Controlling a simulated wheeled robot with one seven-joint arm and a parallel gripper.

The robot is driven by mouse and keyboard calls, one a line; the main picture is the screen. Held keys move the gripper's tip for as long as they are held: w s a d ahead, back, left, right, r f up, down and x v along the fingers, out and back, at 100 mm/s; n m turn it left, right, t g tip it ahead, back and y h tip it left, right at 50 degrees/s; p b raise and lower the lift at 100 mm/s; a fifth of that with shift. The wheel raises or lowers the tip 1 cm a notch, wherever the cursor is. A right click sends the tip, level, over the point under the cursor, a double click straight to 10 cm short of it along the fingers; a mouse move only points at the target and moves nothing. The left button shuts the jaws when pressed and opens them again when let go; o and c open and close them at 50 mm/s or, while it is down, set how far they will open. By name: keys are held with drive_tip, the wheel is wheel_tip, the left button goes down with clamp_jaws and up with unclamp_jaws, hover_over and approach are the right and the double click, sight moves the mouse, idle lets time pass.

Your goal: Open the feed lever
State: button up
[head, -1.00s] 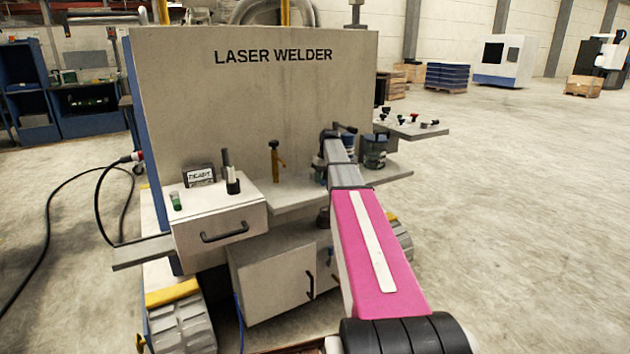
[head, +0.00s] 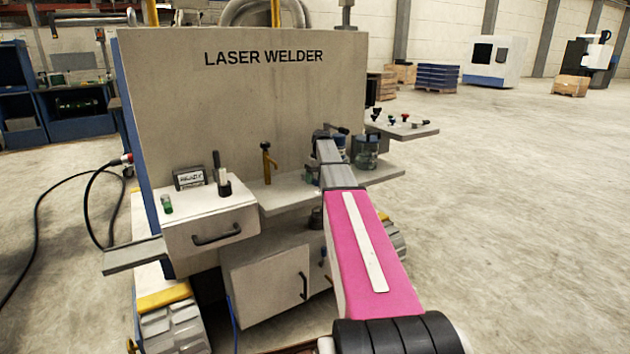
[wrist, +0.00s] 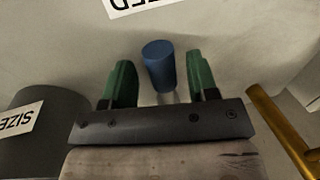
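In the wrist view my gripper (wrist: 159,80) has two green fingers held apart. A blue cylindrical knob (wrist: 159,64) stands between them, with a gap visible on each side. I cannot tell for certain whether this knob belongs to the feed lever. In the head view my pink arm reaches the laser welder (head: 240,110), and its end is at the front ledge; the fingers are hidden there. A brass-coloured upright lever (head: 267,162) stands on the ledge left of my arm's end. A brass bar (wrist: 280,125) shows at the right in the wrist view.
A dark cylinder (wrist: 40,125) with a label is close on the left in the wrist view. Jars (head: 366,152) stand on the ledge right of my arm. A side shelf (head: 415,130) holds several small knobs. A drawer box (head: 208,228) juts out left. Open floor lies right.

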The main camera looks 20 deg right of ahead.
wheel_tip(320, 180, up, 11)
drive_tip(key=d, duration=0.2)
drive_tip(key=shift+w+f, duration=0.2)
drive_tip(key=shift+w, duration=0.05)
idle(0.5)
